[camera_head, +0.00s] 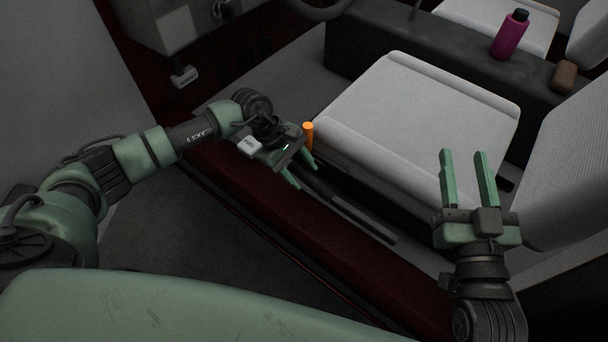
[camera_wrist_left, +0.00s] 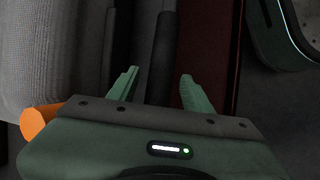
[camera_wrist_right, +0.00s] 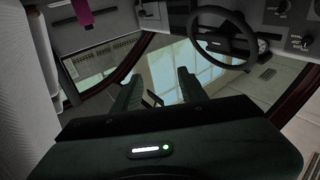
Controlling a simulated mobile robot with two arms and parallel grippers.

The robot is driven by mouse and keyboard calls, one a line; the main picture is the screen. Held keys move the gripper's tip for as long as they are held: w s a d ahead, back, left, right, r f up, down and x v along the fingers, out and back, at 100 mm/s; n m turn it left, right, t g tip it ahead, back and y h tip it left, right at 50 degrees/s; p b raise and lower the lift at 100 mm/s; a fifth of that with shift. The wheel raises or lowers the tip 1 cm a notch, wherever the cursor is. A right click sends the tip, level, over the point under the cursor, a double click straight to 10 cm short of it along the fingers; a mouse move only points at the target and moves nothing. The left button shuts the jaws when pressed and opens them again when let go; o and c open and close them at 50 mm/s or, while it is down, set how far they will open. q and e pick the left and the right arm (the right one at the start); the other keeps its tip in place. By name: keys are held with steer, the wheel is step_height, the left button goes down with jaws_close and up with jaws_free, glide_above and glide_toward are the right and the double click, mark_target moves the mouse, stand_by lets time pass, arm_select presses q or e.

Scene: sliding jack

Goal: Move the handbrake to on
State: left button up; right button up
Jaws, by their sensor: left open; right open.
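A long dark bar that looks like the handbrake lever (camera_head: 363,218) lies low between the pale seat and the red door sill. In the left wrist view a dark bar (camera_wrist_left: 161,55) runs ahead between the two fingers; I cannot tell whether they touch it. The cylinder also shows at the left wrist view's edge (camera_wrist_left: 38,122). My right gripper (camera_head: 463,153) is open and empty, in front of the seat's right side. It also shows in the right wrist view (camera_wrist_right: 157,80).
The pale seat cushion (camera_head: 415,115) and its backrest (camera_head: 570,170) bound the space. The red sill (camera_head: 300,220) runs along the near side. A pink bottle (camera_head: 510,35) and a brown object (camera_head: 564,76) stand on the far console. A steering wheel (camera_wrist_right: 252,40) shows in the right wrist view.

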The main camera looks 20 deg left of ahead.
arm_select(q)
steer(key=shift+d+f, duration=0.35)
steer(key=shift+f, duration=0.2)
jaws_close()
stand_by(1.1)
